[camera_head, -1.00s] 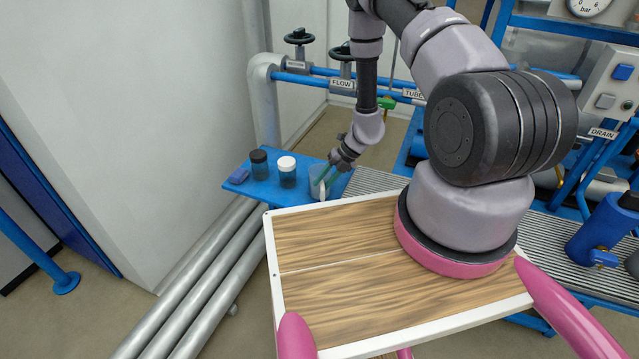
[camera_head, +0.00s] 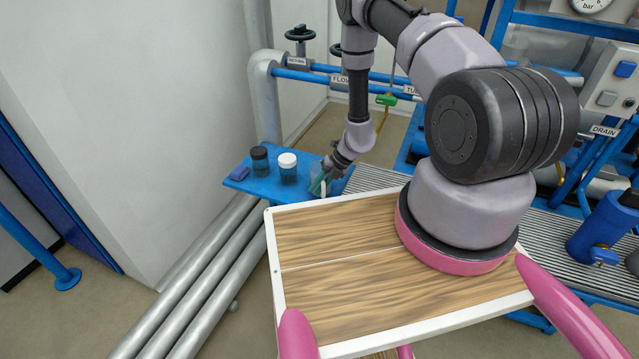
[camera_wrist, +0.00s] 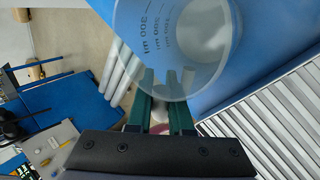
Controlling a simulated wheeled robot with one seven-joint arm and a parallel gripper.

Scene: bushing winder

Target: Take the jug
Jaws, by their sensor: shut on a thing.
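The jug (camera_wrist: 150,40) is clear plastic with printed ml marks, and it fills the top of the wrist view. In the head view the jug (camera_head: 314,171) stands at the right end of a small blue shelf (camera_head: 262,187), partly hidden by my wrist and fingers. My gripper (camera_wrist: 163,78) has its two green fingers shut on the jug at its near side, apparently on a pale handle between them. In the head view my gripper (camera_head: 320,184) reaches down to the jug from the upper right.
On the shelf left of the jug stand a white-lidded jar (camera_head: 287,168) and a black-lidded jar (camera_head: 260,161), with a blue block (camera_head: 238,173) at the end. Blue pipes with valve wheels (camera_head: 300,34) run behind. A ribbed metal surface (camera_head: 372,180) lies to the right.

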